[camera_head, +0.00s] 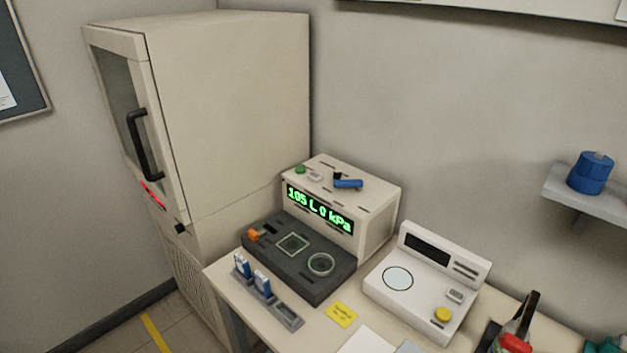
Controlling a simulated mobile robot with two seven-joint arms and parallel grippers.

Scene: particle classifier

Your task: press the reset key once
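The cream particle classifier (375,217) stands on the bench with a green lit display (320,208) that reads about "105 L 0 kPa". On its top are a green button (300,170), a pale key (315,177) and a blue lever (347,183). Its dark front deck (287,272) carries an orange part (253,235), a square outline and a round ring. I cannot read a label that marks the reset key. Neither of my grippers shows in the head view.
A white instrument (408,308) with a round plate, a yellow button (442,314) and a grey key (455,296) stands to the right. A rack with blue-capped vials (262,281) and a yellow note (342,314) lie in front. A tall cabinet (230,110) stands behind left.

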